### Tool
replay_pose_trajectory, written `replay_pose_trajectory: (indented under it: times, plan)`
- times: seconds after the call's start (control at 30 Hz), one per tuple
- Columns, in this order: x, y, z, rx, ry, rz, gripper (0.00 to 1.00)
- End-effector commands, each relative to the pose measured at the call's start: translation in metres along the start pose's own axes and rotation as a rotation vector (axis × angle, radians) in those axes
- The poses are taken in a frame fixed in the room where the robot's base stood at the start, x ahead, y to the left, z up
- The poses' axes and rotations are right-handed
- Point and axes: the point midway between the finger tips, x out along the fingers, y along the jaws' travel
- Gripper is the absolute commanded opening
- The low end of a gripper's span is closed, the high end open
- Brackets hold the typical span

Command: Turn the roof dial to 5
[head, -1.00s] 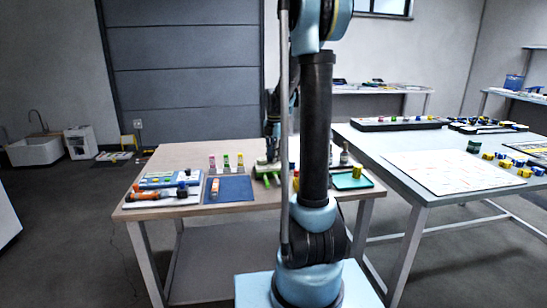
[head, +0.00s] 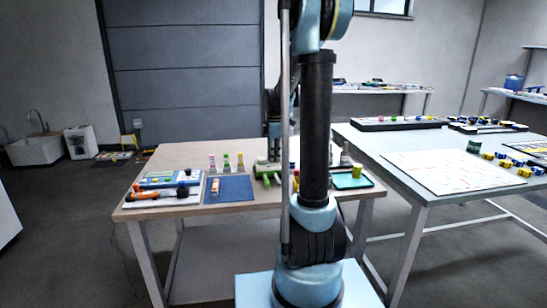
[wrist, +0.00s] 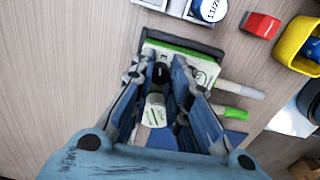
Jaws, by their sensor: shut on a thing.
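In the wrist view a green and white block with a printed label (wrist: 205,69) lies below my gripper (wrist: 162,72). A small dark knob (wrist: 160,74) stands between the fingertips, and the jaws look shut on it. I take it for the roof dial; its numbers and pointer cannot be read. A white and green cylinder (wrist: 155,108) shows between the fingers, nearer the palm. In the head view my gripper (head: 274,152) reaches down to the green device (head: 262,168) on the wooden table, partly behind my arm. The contact is too small to see there.
The wooden table (head: 180,157) also holds a blue mat (head: 236,188), several small bottles (head: 226,162) and a blue-and-white kit (head: 160,181) at left. A green tray (head: 352,181) is at right. In the wrist view a red block (wrist: 261,25) and yellow container (wrist: 294,42) sit at upper right.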

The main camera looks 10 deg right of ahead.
Motion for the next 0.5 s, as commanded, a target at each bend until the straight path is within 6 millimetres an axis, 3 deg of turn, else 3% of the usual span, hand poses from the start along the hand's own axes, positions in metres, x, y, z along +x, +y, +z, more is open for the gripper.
replay_pose_trajectory:
  times: [0.5]
  plan:
    - [-0.0001, 0.0006, -0.0007, 0.328, -0.007, 0.002, 0.0]
